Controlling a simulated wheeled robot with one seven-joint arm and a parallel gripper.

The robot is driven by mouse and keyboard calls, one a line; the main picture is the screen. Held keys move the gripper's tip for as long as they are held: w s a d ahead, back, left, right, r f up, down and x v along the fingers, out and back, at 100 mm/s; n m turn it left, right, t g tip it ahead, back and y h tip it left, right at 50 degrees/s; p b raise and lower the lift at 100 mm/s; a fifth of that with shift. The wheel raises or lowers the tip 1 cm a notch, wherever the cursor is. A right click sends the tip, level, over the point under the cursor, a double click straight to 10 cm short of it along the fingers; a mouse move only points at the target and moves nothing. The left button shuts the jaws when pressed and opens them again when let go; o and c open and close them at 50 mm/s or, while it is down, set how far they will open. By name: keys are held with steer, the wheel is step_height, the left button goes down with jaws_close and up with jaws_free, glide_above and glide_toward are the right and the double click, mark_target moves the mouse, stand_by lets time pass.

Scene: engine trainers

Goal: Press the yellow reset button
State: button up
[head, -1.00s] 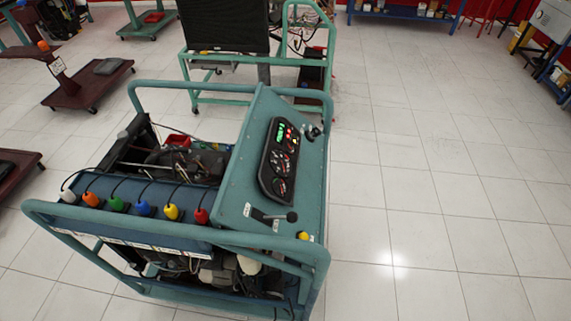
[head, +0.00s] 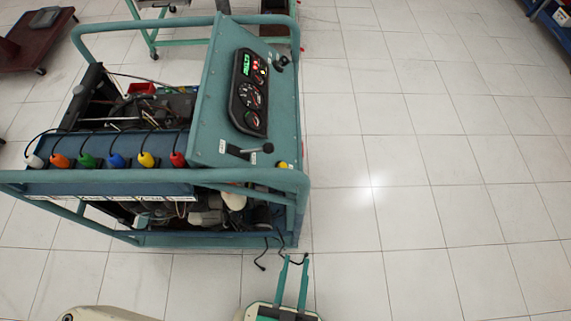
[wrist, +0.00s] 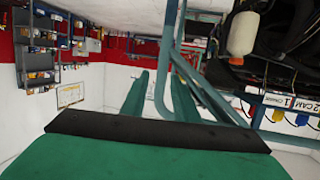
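The yellow button (head: 283,165) is a small knob at the lower right corner of the trainer's sloped teal control panel (head: 226,125), right of a black-knobbed lever (head: 252,150). My gripper (head: 295,259) is at the bottom of the head view, in front of the trainer's near right corner and apart from the button. Its two green fingers are spread with an empty gap between them. The fingers also show in the wrist view (wrist: 158,75), pointing past the trainer's tubular frame. The button cannot be made out in the wrist view.
A teal tube rail (head: 150,176) runs along the trainer's near side, below the panel. Coloured plugs (head: 115,160), one of them yellow, line the front edge. A gauge cluster (head: 249,92) is on the panel. Tiled floor (head: 420,200) to the right is clear.

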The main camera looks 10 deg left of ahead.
jaws_close()
stand_by(1.5)
